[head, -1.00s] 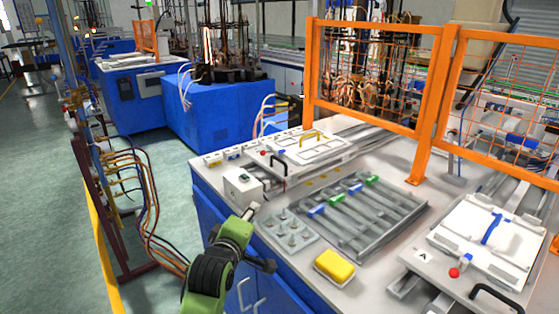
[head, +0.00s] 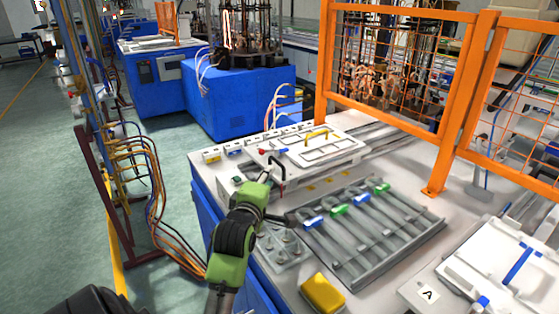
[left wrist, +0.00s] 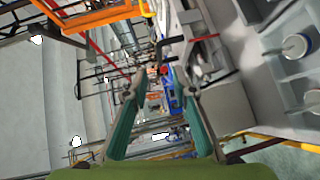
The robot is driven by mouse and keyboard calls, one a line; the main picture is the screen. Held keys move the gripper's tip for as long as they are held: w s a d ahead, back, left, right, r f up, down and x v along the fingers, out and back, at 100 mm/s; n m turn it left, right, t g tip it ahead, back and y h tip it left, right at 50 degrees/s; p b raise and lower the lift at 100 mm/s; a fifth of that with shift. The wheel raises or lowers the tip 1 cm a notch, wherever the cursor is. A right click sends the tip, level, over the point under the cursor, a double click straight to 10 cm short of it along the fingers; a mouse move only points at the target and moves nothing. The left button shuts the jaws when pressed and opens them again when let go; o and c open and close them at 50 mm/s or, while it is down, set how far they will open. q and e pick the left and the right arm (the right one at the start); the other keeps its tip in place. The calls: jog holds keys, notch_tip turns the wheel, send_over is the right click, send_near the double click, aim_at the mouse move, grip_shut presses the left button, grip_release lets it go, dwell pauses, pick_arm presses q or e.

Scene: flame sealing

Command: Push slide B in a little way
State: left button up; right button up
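Slide B, the far white plate (head: 345,150) with a yellow handle on top, lies at the back of the bench. No letter on it is readable. Its black front handle (head: 278,163) stands at its near left edge. My left gripper (head: 272,183), on the green arm, is just in front of this handle and partly hidden by the wrist. In the left wrist view its two teal fingers (left wrist: 158,82) are apart with nothing between them. I cannot tell whether a finger touches the handle. My right gripper is not in view.
A grey plate with round posts (head: 285,243) and a ribbed rack (head: 375,235) with blue and green clips lie nearby. A yellow block (head: 322,293) is at the front edge. The slide marked A (head: 485,265) is at right. An orange fence (head: 385,95) stands behind.

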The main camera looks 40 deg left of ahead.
aim_at(276, 163)
pick_arm(q)
jog(key=p+x, duration=0.2)
jog(key=x, duration=0.8)
jog(key=shift+a+r, duration=0.1)
jog(key=shift+x, duration=0.85)
jog(key=shift+w, duration=0.1)
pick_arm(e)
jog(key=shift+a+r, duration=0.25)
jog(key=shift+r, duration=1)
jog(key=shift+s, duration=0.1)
pick_arm(q)
grip_shut()
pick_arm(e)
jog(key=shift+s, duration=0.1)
